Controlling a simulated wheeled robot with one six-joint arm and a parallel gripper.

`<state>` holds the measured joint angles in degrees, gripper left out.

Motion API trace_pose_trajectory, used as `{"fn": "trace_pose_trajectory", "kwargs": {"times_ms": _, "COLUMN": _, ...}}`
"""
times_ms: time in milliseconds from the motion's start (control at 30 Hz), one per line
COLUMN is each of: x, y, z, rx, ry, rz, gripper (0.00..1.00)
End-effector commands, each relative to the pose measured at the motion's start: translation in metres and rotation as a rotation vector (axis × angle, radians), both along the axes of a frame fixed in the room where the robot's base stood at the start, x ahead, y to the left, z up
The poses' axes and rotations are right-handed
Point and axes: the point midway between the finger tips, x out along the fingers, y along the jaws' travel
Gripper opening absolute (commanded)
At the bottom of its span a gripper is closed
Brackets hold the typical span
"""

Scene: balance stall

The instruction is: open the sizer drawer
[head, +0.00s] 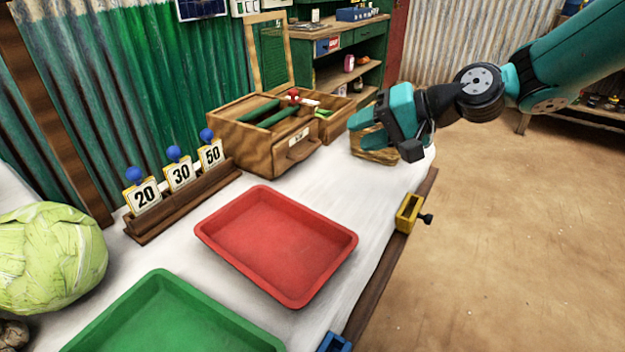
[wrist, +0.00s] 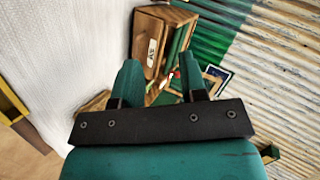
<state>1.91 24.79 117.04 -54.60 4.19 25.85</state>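The sizer is a wooden box (head: 240,133) on the white table, with green bars and a small red-topped part in its open top. Its drawer front (head: 291,150) carries a white label and a curved handle (head: 302,146), and looks closed. In the wrist view, the box (wrist: 180,15) and the labelled drawer front (wrist: 147,40) lie beyond my fingers. My gripper (head: 361,130) is right of the drawer front, apart from the handle. In the wrist view my gripper (wrist: 160,82) is open, with a gap between its teal fingers and nothing clearly held.
A small wooden crate (head: 374,156) sits just below my gripper, partly hidden. A red tray (head: 275,246) and a green tray (head: 165,325) lie in front. Number cards (head: 178,172) stand in a wooden rack at left. A yellow clamp (head: 408,213) is on the table edge.

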Motion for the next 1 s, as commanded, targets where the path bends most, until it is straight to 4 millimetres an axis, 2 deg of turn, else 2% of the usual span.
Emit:
{"fn": "trace_pose_trajectory", "kwargs": {"times_ms": 33, "x": 0.023, "y": -0.009, "z": -0.042, "rx": 0.070, "ry": 0.022, "rz": -0.059, "gripper": 0.39}}
{"fn": "trace_pose_trajectory", "kwargs": {"times_ms": 100, "x": 0.048, "y": -0.020, "z": -0.066, "rx": 0.164, "ry": 0.041, "rz": -0.130, "gripper": 0.39}}
{"fn": "trace_pose_trajectory", "kwargs": {"times_ms": 200, "x": 0.075, "y": -0.035, "z": -0.092, "rx": 0.275, "ry": 0.065, "rz": -0.211, "gripper": 0.39}}
{"fn": "trace_pose_trajectory", "kwargs": {"times_ms": 300, "x": 0.091, "y": -0.047, "z": -0.108, "rx": 0.351, "ry": 0.080, "rz": -0.264, "gripper": 0.39}}
{"fn": "trace_pose_trajectory", "kwargs": {"times_ms": 467, "x": 0.103, "y": -0.052, "z": -0.116, "rx": 0.402, "ry": 0.090, "rz": -0.298, "gripper": 0.39}}
{"fn": "trace_pose_trajectory", "kwargs": {"times_ms": 667, "x": 0.117, "y": -0.029, "z": -0.121, "rx": 0.403, "ry": 0.090, "rz": -0.296, "gripper": 0.39}}
{"fn": "trace_pose_trajectory", "kwargs": {"times_ms": 1000, "x": 0.160, "y": 0.035, "z": -0.138, "rx": 0.400, "ry": 0.089, "rz": -0.296, "gripper": 0.39}}
